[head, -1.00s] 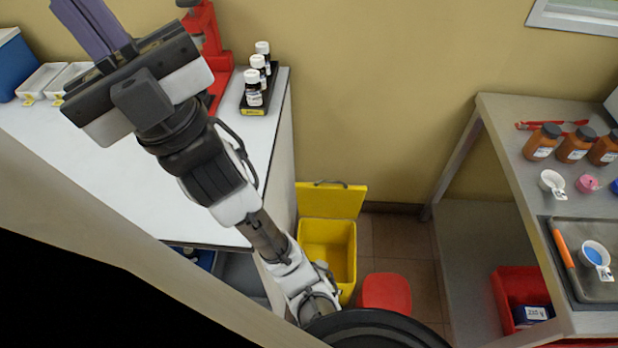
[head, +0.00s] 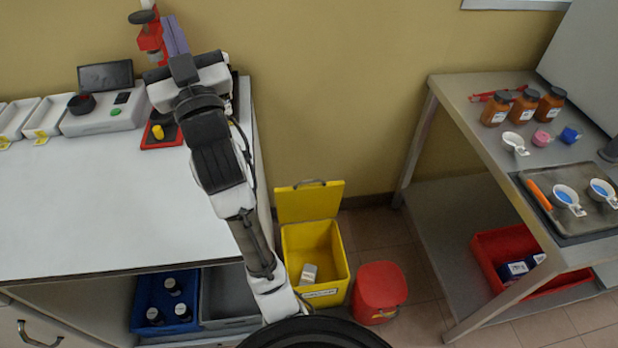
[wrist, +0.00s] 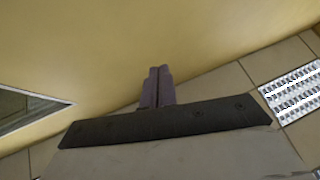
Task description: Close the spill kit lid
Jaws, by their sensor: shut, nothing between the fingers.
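The yellow spill kit (head: 334,257) stands on the floor between the white bench and the steel table. Its yellow lid (head: 309,203) is open and upright at the back, against the wall side, with a dark handle on its top edge. A small grey-white item (head: 308,274) lies inside the bin. My gripper (head: 175,35) is raised over the back of the white bench, up and left of the spill kit and well apart from it. Its purple fingers (wrist: 158,86) are together and empty in the wrist view, with wall and ceiling behind them.
A red lidded bin (head: 379,290) stands right of the spill kit. The white bench (head: 90,220) is at left, with a red stand (head: 150,40) near my gripper. The steel table (head: 470,110) at right carries bottles, cups and a tray. Some floor shows between bin and table.

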